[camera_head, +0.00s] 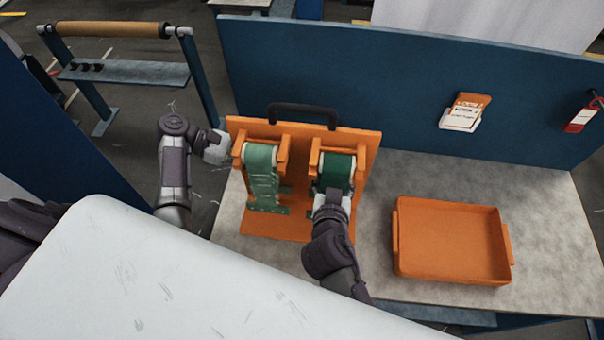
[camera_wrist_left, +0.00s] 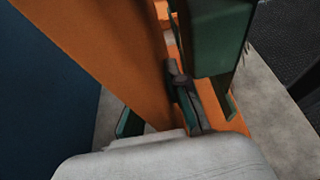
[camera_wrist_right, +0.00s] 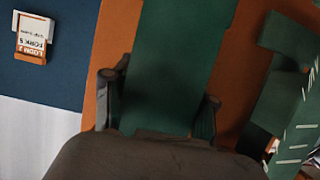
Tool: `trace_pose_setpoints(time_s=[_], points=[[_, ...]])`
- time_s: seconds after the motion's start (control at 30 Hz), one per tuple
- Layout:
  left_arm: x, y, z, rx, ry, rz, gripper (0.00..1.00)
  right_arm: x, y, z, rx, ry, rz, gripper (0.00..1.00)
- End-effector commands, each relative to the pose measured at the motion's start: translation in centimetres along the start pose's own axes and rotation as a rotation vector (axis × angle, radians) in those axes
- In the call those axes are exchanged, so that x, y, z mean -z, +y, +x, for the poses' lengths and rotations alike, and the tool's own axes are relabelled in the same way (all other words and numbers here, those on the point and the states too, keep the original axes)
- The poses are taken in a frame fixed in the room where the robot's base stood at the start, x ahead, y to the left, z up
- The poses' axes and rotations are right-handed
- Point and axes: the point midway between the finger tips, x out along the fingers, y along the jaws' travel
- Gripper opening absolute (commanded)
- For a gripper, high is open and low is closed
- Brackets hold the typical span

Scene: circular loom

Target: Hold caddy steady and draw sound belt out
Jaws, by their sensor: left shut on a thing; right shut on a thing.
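The orange caddy (camera_head: 276,226) stands upright on the grey bench, with a black top handle and two belts on its spindles. The right belt (camera_head: 337,170) is smooth dark green; it fills the middle of the right wrist view (camera_wrist_right: 170,60). The left belt (camera_head: 263,178) is paler with ragged edges; its white marks show in the right wrist view (camera_wrist_right: 290,120). My left gripper (camera_head: 228,142) is shut on the caddy's left board edge, one finger on each side of the board (camera_wrist_left: 125,60). My right gripper (camera_head: 333,190) is shut on the right belt, which still sits at its spindle.
An empty orange tray (camera_head: 452,241) lies on the bench (camera_head: 375,200) to the right, with bare bench between. A roller stand (camera_head: 110,30) is at far left.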

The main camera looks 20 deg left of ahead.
Motion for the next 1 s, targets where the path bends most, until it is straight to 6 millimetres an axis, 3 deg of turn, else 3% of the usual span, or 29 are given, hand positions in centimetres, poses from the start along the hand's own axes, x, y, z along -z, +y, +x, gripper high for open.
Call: trace_pose_setpoints(time_s=[0.43,0.8,1.0], points=[[-0.1,0.1,-0.1,-0.002,0.000,0.001,0.00,-0.4,0.0,-1.2,0.000,0.001,0.000,0.00],[-0.1,0.1,-0.1,-0.002,0.000,0.001,0.00,-1.8,0.0,-4.9,0.000,0.000,0.000,0.00],[-0.1,0.1,-0.1,-0.002,0.000,0.001,0.00,-2.1,0.0,-5.8,0.000,0.002,-0.001,0.00]])
